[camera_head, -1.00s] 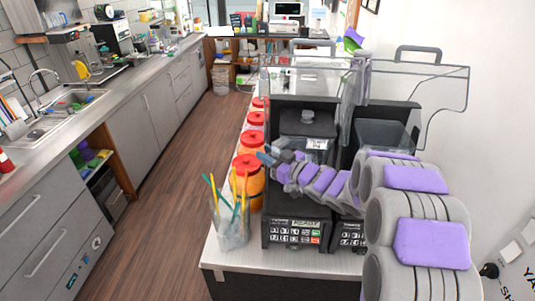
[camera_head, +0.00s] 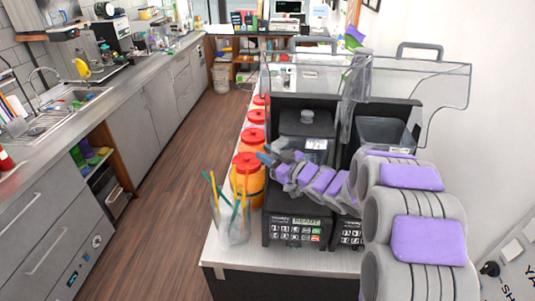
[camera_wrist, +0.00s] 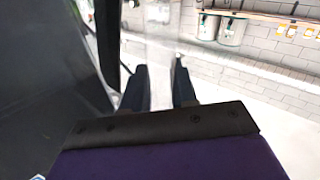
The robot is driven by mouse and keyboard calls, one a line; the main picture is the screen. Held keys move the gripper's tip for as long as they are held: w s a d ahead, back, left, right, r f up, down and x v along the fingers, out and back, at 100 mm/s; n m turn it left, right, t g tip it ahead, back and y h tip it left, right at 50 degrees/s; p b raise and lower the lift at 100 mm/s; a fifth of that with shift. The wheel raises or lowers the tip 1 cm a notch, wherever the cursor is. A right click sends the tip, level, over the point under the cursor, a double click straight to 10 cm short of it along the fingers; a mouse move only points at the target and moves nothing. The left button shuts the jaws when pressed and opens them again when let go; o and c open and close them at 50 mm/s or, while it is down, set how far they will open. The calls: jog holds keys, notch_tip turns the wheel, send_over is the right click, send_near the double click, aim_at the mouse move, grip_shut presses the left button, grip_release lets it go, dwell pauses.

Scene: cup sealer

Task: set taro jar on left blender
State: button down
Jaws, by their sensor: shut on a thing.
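The left blender has a black base with a keypad (camera_head: 297,230). A jar with a dark lid (camera_head: 307,122) and a small label stands upright in it, inside the raised clear cover; I take it as the taro jar. My gripper (camera_head: 267,157) is at the front left of this jar, its fingers pointing left. The wrist view shows its two dark fingers (camera_wrist: 160,85) with a narrow gap and a dark body close on the left. My gripper is shut on what seems to be the jar's handle, but the grip is unclear. My arm hides the jar's lower part and its seating.
The right blender (camera_head: 350,234) stands close by, with a clear open container (camera_head: 384,134) above it. Orange jars with red lids (camera_head: 247,170) line the counter's left edge. A clear cup of straws (camera_head: 232,222) stands at the front left corner. The wall is close on the right.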

dwell(0.8)
jog(key=c, duration=0.9)
grip_release()
jog(key=shift+s, duration=0.1)
jog(key=shift+o, duration=0.5)
jog(key=shift+f, duration=0.1)
jog(key=b+v, duration=0.1)
jog(key=v, duration=1.6)
